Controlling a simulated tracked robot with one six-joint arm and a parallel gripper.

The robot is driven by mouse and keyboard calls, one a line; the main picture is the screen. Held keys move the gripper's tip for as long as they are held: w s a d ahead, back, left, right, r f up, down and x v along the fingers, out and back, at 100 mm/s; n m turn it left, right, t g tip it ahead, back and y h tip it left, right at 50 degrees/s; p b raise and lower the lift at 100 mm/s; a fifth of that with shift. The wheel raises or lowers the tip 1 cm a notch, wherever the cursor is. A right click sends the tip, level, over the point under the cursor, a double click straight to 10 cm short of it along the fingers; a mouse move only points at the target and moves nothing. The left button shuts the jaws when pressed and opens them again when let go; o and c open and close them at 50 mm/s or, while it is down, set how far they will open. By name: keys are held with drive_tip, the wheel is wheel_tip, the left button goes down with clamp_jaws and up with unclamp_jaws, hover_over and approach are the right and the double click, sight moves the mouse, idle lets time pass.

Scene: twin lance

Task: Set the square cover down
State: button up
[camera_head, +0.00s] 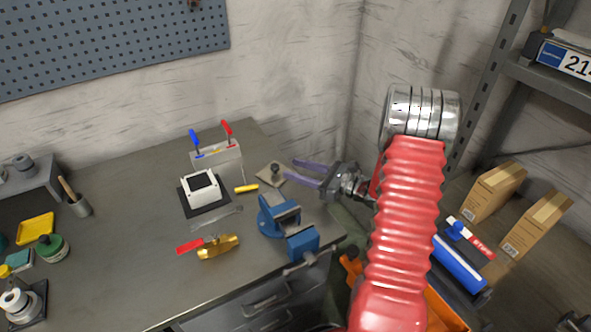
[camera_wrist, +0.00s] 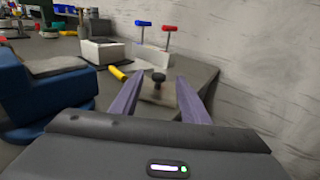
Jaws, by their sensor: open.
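The square cover (camera_head: 268,179) is a flat beige-grey plate with a dark round knob (camera_head: 275,167). It lies near the right back corner of the workbench, and it also shows in the wrist view (camera_wrist: 158,98). My gripper (camera_head: 291,172) is open and empty, its two purple fingers pointing left toward the cover. In the wrist view the knob appears between the fingers (camera_wrist: 157,90), a little beyond their tips. In the head view the fingertips are just right of the knob and apart from it. The white square-holed box (camera_head: 201,189) stands on a dark pad to the left.
A blue vise (camera_head: 280,216) stands in front of the cover, close to my gripper. A yellow cylinder (camera_head: 246,188) lies left of the cover. A grey box with red and blue levers (camera_head: 218,160) is behind. A brass valve (camera_head: 218,246) lies forward. The bench's left middle is clear.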

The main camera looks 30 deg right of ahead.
drive_tip(key=shift+a, duration=0.15)
drive_tip(key=s+a+r+n+g, duration=0.3)
drive_tip(key=s+a+n+g, duration=0.15)
drive_tip(key=a, duration=0.25)
drive_tip(key=s+a+r+n+g, duration=0.3)
drive_tip(key=a+r+n, duration=0.15)
drive_tip(key=a, duration=0.25)
drive_tip(key=s+a+r+n+g, duration=0.3)
drive_tip(key=s+a+n, duration=0.15)
drive_tip(key=a, duration=0.35)
drive_tip(key=s+r+n+h, duration=0.2)
drive_tip(key=s+n+h, duration=0.1)
drive_tip(key=s+n, duration=0.2)
drive_tip(key=s+r+n+t+h, duration=0.1)
drive_tip(key=s+r+n+h, duration=0.1)
drive_tip(key=s+n, duration=0.3)
drive_tip(key=s+d+r+n+h, duration=0.1)
drive_tip(key=s+r+n+h, duration=0.2)
drive_tip(key=s+n+h, duration=0.1)
drive_tip(key=shift+s+n+t+h, duration=0.4)
drive_tip(key=shift+s+n, duration=0.45)
drive_tip(key=shift+s, duration=0.15)
